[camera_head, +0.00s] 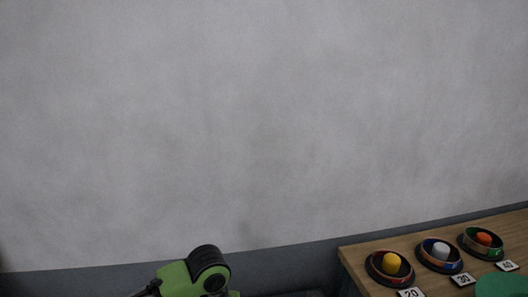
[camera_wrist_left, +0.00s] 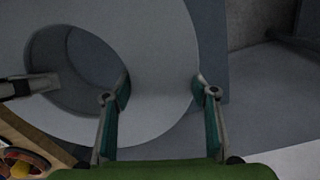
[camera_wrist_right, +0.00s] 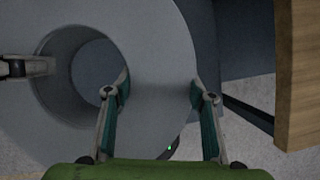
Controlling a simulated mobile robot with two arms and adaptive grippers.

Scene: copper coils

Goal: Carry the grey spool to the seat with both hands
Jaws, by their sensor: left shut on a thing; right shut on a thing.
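The grey spool is a thick ring with a round hole; it shows in the left wrist view (camera_wrist_left: 165,35) and the right wrist view (camera_wrist_right: 165,40). My left gripper (camera_wrist_left: 160,86) is shut on the spool's wall, one finger at the hole and one at the outer edge. My right gripper (camera_wrist_right: 160,90) grips the wall the same way. A finger of the opposite gripper shows at the left edge of each wrist view. The head view shows neither the spool nor the fingertips. I cannot make out the seat in any view.
A wooden table (camera_head: 352,258) stands at the right in the head view, with several coloured rings holding balls, number cards and a green disc (camera_head: 500,286). A wooden edge (camera_wrist_right: 297,75) is right of the spool in the right wrist view. A pale wall (camera_head: 240,120) fills the background.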

